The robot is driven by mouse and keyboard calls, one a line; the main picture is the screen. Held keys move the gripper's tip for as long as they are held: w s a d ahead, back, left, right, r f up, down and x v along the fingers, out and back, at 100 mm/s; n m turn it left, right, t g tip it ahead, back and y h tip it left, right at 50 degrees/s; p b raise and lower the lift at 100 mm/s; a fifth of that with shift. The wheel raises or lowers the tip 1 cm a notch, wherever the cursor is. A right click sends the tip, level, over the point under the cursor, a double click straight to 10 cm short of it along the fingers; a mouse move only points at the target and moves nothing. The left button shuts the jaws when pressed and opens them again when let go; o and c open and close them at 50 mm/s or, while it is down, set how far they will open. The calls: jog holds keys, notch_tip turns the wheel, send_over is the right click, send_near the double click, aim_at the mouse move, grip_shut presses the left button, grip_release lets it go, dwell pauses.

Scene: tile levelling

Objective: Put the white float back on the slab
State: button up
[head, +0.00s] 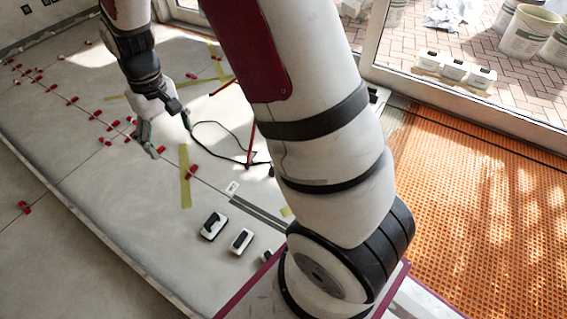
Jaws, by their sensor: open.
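Two small white blocks with black tops, a left one (212,226) and a right one (241,240), lie side by side on the large grey tiles (110,205). I cannot tell whether either is the white float. I cannot tell which surface is the slab. My gripper (171,139) is open over the grey tiles at upper left, well beyond the two blocks. I see nothing held between its fingers.
Red levelling clips (70,100) line the tile joints. Yellow tape (185,175) and a black cable (225,128) lie on the tiles. Orange matting (480,200) covers the floor at right. Buckets (528,35) stand on brick paving outside. My arm hides the middle.

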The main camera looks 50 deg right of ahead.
jog(key=s+r, duration=0.9)
jog(key=r, duration=0.1)
jog(key=s+r+m, duration=0.1)
jog(key=s+r, duration=0.2)
jog(key=s, duration=0.9)
jog(key=s+r, duration=0.4)
jog(key=s, duration=0.9)
jog(key=shift+s+d+r+m, duration=0.2)
jog(key=shift+s+d+m, duration=0.1)
jog(key=shift+d+m, duration=0.15)
notch_tip(320, 180, up, 36)
jog(key=t+p, duration=0.4)
jog(key=p, duration=3)
jog(key=shift+d+n, duration=0.15)
jog(key=shift+n, duration=0.2)
jog(key=shift+r, duration=0.1)
